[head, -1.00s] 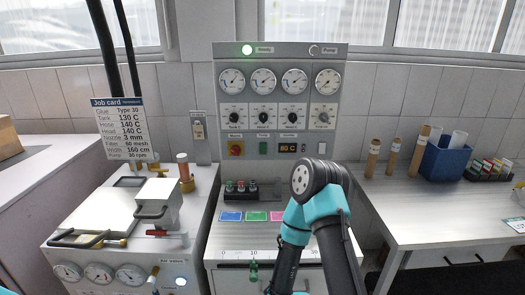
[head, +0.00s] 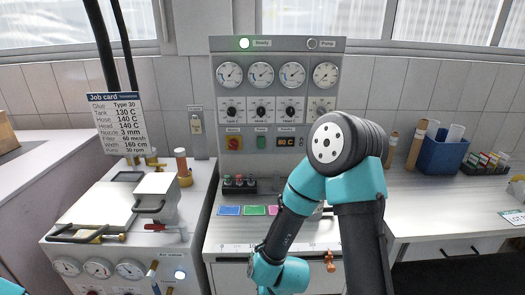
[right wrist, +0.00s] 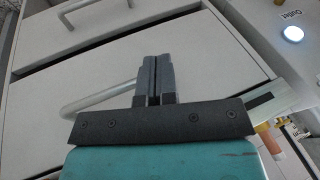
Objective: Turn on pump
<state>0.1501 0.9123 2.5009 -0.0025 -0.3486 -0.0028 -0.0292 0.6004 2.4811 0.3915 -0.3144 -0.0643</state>
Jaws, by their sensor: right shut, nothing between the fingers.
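The grey control panel (head: 220,120) stands against the wall. A dial gauge (head: 326,74) and a knob (head: 321,109) sit below the Pump lamp. My right arm covers the panel's lower right corner, so any control there is hidden. In the right wrist view my right gripper (right wrist: 154,80) is shut and empty, in front of a white drawer front (right wrist: 60,100) with a bar handle (right wrist: 95,98). The head view does not show its fingertips. My left gripper is not in view.
A white tank unit (head: 85,238) with gauges and a lit lamp (head: 180,274) stands at the left. Colour pads (head: 254,211) lie on the middle counter. A blue bin (head: 440,155) stands on the right bench. The job card (head: 116,125) hangs at the left.

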